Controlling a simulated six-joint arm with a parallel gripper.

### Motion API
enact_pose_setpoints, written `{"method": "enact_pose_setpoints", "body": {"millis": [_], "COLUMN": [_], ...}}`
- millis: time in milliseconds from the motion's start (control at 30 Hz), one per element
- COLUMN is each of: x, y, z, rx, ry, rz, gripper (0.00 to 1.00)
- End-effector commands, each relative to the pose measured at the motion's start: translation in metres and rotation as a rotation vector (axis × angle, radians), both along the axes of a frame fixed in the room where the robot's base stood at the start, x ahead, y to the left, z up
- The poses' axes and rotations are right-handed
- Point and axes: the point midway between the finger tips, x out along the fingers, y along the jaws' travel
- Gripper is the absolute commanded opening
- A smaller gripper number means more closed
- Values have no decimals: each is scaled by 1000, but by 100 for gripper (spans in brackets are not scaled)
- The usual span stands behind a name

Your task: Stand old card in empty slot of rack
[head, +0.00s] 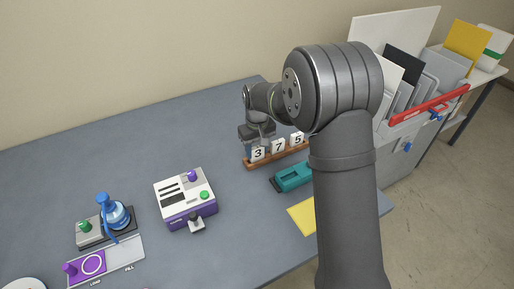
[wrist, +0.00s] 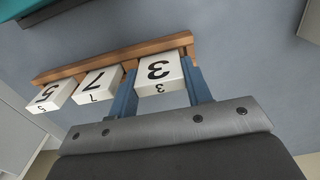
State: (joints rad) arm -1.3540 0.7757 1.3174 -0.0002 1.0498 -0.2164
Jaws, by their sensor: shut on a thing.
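A wooden rack (head: 290,159) stands on the grey table and holds white number cards. In the head view the cards read 3 (head: 258,153), 7 (head: 278,146) and 5 (head: 297,139) from left to right. My gripper (wrist: 160,92) is shut on the card marked 3 (wrist: 159,74), with one blue finger on each side of it. In the wrist view this card is at the end of the rack (wrist: 120,55), next to the 7 card (wrist: 98,84); the 5 card (wrist: 53,96) is at the other end. I cannot tell whether the 3 card is fully seated. No empty slot shows clearly.
A teal device (head: 293,177) lies just in front of the rack, with a yellow sheet (head: 303,216) nearer. A white and purple machine (head: 185,199) stands to the left. The table's back left is clear.

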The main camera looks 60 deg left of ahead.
Motion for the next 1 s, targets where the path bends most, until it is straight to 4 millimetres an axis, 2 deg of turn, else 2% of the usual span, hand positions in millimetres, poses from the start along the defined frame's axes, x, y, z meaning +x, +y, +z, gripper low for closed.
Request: {"method": "enact_pose_setpoints", "body": {"millis": [1000], "x": [0], "y": [0], "z": [-6], "rx": [1], "ry": [0], "rz": [0], "gripper": [23]}}
